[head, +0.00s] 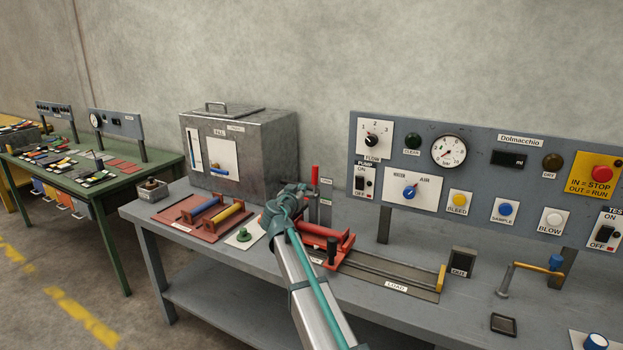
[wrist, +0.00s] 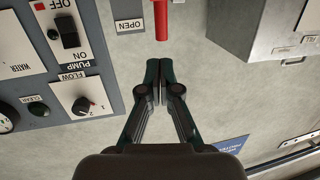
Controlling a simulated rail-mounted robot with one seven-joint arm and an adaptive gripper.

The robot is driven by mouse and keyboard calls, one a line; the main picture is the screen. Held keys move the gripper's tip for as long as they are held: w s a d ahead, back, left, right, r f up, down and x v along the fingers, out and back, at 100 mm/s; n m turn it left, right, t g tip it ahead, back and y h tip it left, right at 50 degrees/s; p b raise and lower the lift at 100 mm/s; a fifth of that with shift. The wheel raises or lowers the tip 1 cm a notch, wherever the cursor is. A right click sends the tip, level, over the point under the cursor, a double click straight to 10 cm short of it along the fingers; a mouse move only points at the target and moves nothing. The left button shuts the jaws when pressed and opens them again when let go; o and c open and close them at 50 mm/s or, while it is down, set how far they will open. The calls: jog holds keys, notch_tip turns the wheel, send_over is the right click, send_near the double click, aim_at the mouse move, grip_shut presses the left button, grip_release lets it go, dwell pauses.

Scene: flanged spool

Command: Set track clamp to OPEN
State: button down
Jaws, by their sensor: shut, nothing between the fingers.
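The track clamp's red lever (head: 314,179) stands upright at the back of the bench, right of the metal box. Two small white labels (head: 326,181) are beside it, too small to read in the head view. In the wrist view, which is upside down, the red handle end (wrist: 161,20) is at the top, beside a label reading OPEN (wrist: 129,25). My gripper (wrist: 164,68) is shut and empty, with its fingertips apart from the handle in the picture. The lever's lower part is cut off in the wrist view. My arm hides part of the bench near the clamp.
A grey control panel (head: 460,137) rises to the right, and a metal box (head: 265,140) stands to the left. A red carriage (head: 325,238) sits on the LOAD track (head: 385,268). A tray with coloured rollers (head: 180,222) lies left of my arm.

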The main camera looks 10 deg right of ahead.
jog(key=p, duration=0.4)
send_near(314, 174)
jog(key=x, duration=0.5)
jog(key=shift+w+d, duration=0.1)
jog(key=shift+w, duration=0.1)
jog(key=shift+p+x, duration=0.3)
jog(key=shift+x, duration=0.6)
jog(key=shift+p, duration=0.3)
